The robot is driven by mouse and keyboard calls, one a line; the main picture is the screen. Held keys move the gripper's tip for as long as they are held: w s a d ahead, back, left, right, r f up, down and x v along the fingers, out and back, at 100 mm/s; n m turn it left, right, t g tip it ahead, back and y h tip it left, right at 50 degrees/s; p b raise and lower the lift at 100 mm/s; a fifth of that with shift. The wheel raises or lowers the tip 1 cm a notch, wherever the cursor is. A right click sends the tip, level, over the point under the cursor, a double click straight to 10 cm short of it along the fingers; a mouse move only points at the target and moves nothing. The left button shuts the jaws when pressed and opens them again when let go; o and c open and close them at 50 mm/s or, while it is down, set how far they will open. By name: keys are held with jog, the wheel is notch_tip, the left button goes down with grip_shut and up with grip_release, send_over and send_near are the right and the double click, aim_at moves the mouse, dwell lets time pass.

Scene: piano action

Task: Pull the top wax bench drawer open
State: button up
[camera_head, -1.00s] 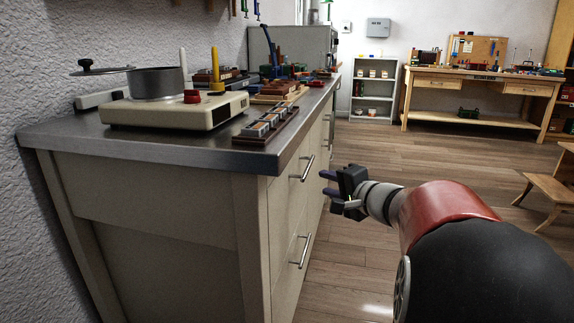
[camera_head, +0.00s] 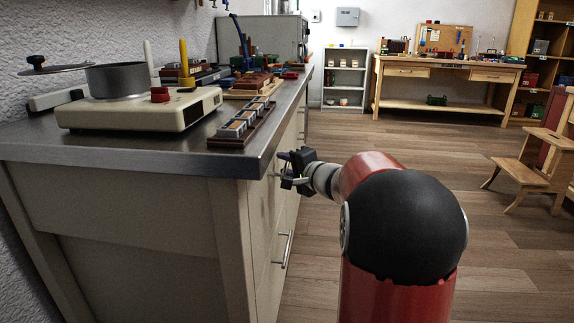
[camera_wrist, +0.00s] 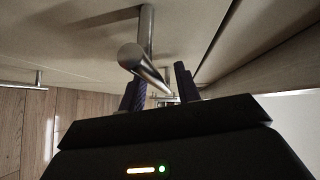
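The wax bench (camera_head: 120,185) is a pale cabinet with a dark metal top. Its top drawer (camera_head: 261,205) looks shut in the head view. The metal bar handle of that drawer is mostly hidden there by my gripper (camera_head: 287,168), which is close to the drawer front. In the wrist view, the round bar handle (camera_wrist: 145,65) runs toward the space between the two dark fingers of my gripper (camera_wrist: 160,88). The fingers stand apart, on either side of the bar. I cannot tell whether either finger touches it.
A lower drawer handle (camera_head: 284,250) is below; a handle also shows at the left in the wrist view (camera_wrist: 25,86). A hot plate (camera_head: 140,110) with a pot and a row of small blocks (camera_head: 243,125) stand on the benchtop.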

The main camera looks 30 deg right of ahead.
grip_shut()
jog(key=shift+s+d, duration=0.1)
jog(key=s+d+b, duration=0.2)
jog(key=s+d, duration=0.7)
jog(key=d, duration=0.5)
jog(key=s+d+b, duration=0.2)
jog(key=s+d, duration=0.8)
jog(key=d, duration=0.4)
jog(key=shift+s+d+b, duration=0.15)
jog(key=shift+d+b, duration=0.1)
jog(key=shift+b, duration=0.05)
jog(key=shift+f, duration=0.1)
grip_release()
